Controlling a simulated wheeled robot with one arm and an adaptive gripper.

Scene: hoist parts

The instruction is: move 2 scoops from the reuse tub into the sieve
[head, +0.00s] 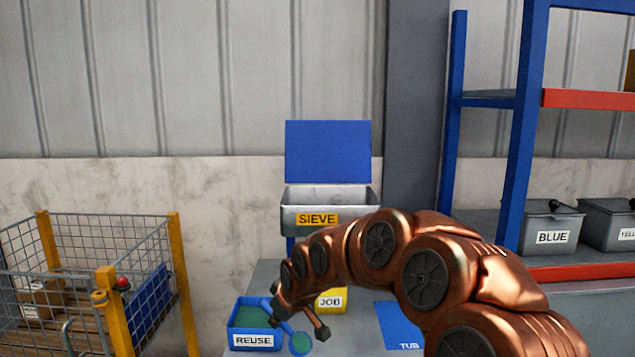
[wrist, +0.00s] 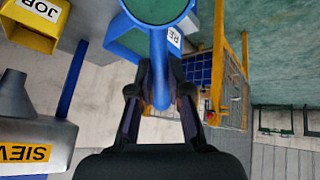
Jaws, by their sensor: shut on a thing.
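My gripper (wrist: 160,92) is shut on the blue handle of a scoop (wrist: 158,60). The scoop's round bowl shows green inside, with a blue rim; I cannot tell how full it is. In the head view the scoop bowl (head: 300,344) is just right of the reuse tub (head: 236,318), beside or over its edge. The tub is blue, has a REUSE label and holds green material. It also shows in the wrist view (wrist: 125,42). The sieve (head: 345,199), a grey metal box with a yellow label, stands behind and higher; its inner floor is hidden.
A yellow JOB tub (head: 336,299) sits behind my gripper, partly hidden by it. A blue mat (head: 398,322) marked TUB lies to the right. A wire cage (head: 75,240) with yellow posts stands left. A shelf with grey bins (head: 552,218) is at right. A blue panel (head: 328,152) rises behind the sieve.

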